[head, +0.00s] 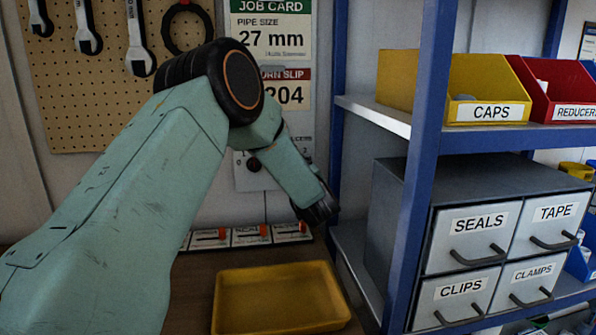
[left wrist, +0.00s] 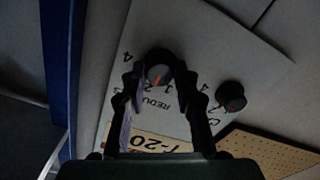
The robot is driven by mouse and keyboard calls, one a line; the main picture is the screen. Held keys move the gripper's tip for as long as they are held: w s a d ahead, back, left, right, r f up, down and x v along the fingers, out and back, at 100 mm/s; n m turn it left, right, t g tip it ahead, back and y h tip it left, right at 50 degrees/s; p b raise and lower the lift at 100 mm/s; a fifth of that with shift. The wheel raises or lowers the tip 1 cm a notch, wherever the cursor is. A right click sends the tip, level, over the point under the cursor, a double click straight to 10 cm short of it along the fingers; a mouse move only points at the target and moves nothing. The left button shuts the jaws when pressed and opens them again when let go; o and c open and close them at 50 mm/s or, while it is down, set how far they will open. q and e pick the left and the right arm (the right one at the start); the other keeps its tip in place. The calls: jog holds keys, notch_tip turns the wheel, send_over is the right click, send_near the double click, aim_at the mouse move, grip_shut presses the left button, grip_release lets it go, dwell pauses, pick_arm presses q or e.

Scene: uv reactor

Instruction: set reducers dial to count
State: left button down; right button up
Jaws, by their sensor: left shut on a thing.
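My left gripper (head: 318,210) reaches in from the left in the head view, pointing down and right in front of the wall panel (head: 245,180). In the left wrist view, my left gripper's fingers (left wrist: 160,80) are shut around a dark round dial (left wrist: 158,68) with an orange mark. Partly hidden lettering beside it starts "REDU". The mark points roughly toward the bottom of that view, near small numerals. A second dark dial (left wrist: 231,96) stands free beside it. The head view shows one dial (head: 253,164); the arm hides the other. My right gripper is out of view.
A job card (head: 270,30) and a slip (head: 292,95) ending "204" hang above the panel. A blue-post shelf (head: 425,150) with bins and labelled drawers stands close on the right.

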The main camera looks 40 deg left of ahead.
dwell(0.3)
pick_arm(q)
jog(key=c, duration=1)
grip_release()
jog(key=shift+s+r, duration=0.1)
jog(key=shift+d, duration=0.1)
jog(key=v, duration=1.1)
jog(key=shift+s+d, duration=0.25)
jog(key=shift+d, duration=0.1)
